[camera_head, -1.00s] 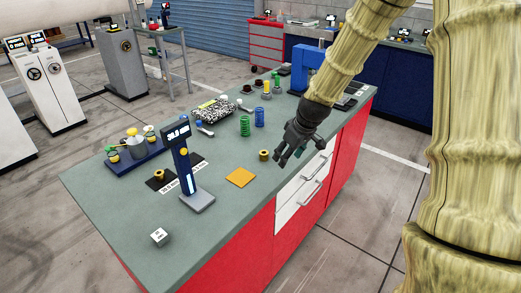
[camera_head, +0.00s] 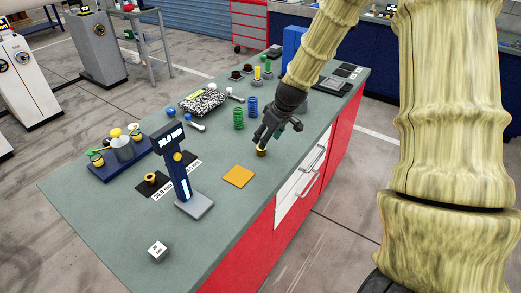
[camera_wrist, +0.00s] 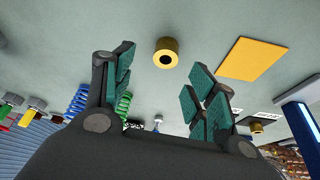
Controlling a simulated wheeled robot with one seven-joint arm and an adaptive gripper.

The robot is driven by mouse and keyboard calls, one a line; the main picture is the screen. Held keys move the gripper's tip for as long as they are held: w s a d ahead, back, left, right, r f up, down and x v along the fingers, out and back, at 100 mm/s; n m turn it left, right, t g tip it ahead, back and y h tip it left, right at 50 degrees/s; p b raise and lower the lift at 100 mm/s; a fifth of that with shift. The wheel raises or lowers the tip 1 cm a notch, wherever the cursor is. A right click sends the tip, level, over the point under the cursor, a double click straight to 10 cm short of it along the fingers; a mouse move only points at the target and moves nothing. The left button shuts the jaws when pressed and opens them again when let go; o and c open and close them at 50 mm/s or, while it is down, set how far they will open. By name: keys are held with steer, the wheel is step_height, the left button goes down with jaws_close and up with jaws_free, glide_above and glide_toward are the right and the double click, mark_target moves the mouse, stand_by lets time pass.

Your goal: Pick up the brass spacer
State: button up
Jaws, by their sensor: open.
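A brass spacer (camera_head: 261,152), a short cylinder with a dark hole, stands on the grey-green bench top. In the wrist view the brass spacer (camera_wrist: 166,45) lies ahead of the fingertips, about midway between the two sides. A second brass ring-shaped piece (camera_head: 151,179) sits on a black mat beside the upright gauge.
A yellow square (camera_head: 239,176) lies near the spacer. The blue gauge with a display (camera_head: 176,165) stands to its left. Green (camera_head: 238,119) and blue (camera_head: 252,107) springs stand behind. The bench front between is clear.

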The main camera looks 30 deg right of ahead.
mark_target(261, 151)
steer(key=shift+w+a+f+p, duration=0.15)
steer(key=shift+a+f+p, duration=0.2)
steer(key=shift+f, duration=0.35)
steer(key=shift+w+a+f+p, duration=0.15)
steer(key=shift+f+p, duration=0.25)
steer(key=shift+f, duration=0.25)
steer(key=shift+p+x, duration=0.35)
steer(key=shift+x, duration=1.05)
steer(key=shift+c, duration=0.2)
steer(key=c, duration=1.2)
